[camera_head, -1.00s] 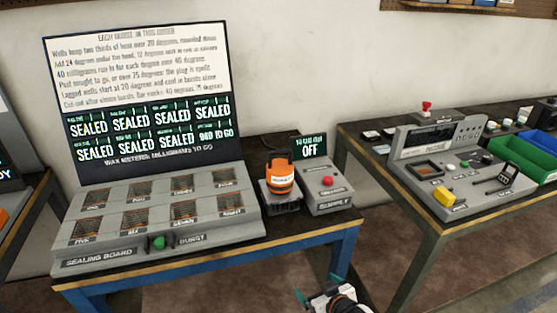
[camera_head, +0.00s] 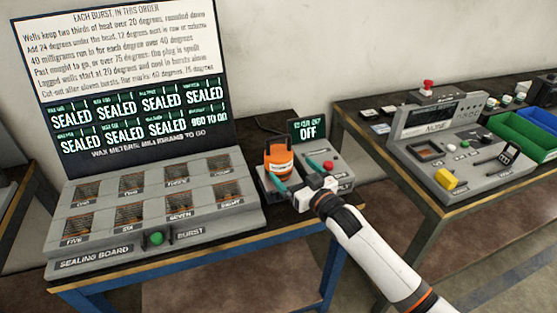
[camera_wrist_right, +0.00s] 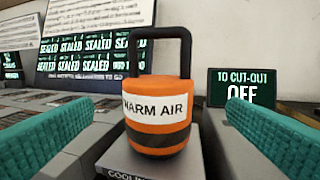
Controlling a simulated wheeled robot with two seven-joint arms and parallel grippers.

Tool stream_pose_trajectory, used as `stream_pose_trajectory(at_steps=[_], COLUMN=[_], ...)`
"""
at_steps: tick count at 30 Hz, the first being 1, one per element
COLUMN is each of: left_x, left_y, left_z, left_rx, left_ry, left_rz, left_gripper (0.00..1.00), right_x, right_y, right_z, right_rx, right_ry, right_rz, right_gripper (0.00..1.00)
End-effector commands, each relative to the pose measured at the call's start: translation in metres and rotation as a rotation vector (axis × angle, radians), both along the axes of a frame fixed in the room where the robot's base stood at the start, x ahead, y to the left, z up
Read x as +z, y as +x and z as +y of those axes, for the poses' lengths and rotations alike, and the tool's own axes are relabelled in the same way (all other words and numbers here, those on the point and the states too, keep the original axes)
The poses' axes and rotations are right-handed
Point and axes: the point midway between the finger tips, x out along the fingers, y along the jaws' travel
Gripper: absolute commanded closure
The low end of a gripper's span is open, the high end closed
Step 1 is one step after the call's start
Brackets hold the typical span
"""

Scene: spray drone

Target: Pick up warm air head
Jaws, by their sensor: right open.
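The warm air head (camera_head: 279,164) is an orange and black canister with a white label. It stands upright on a small grey cradle beside the sealing board. In the right wrist view the warm air head (camera_wrist_right: 158,115) shows its "WARM AIR" label and a black loop handle on top. My right gripper (camera_head: 287,192) is open at the front of the head. In the wrist view its teal fingers (camera_wrist_right: 158,125) are spread to either side of the head, with a gap on both sides. My left gripper is not in view.
The sealing board (camera_head: 160,205) with its upright sign panel (camera_head: 125,60) stands to the left. A grey control box with a red button (camera_head: 328,165) and an "OFF" display (camera_head: 308,130) is close on the right. Another bench carries a console (camera_head: 440,130) and bins (camera_head: 520,135).

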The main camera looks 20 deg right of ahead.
Motion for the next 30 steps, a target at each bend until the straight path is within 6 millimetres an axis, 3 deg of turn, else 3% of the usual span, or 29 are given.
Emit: stream_pose_trajectory(at_steps=[18,27,30], left_x=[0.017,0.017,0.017], left_y=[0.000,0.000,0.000], left_z=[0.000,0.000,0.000], left_rx=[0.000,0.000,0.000], left_ry=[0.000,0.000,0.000], left_rz=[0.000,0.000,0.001], left_gripper=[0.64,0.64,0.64], right_x=[0.004,0.003,0.003], right_y=[0.068,0.073,0.073], right_z=[0.020,0.022,0.022], right_rx=[-0.001,0.000,-0.001], right_ry=[-0.001,-0.001,-0.001], right_rz=[0.002,0.002,0.002], right_gripper=[0.04,0.04,0.18])
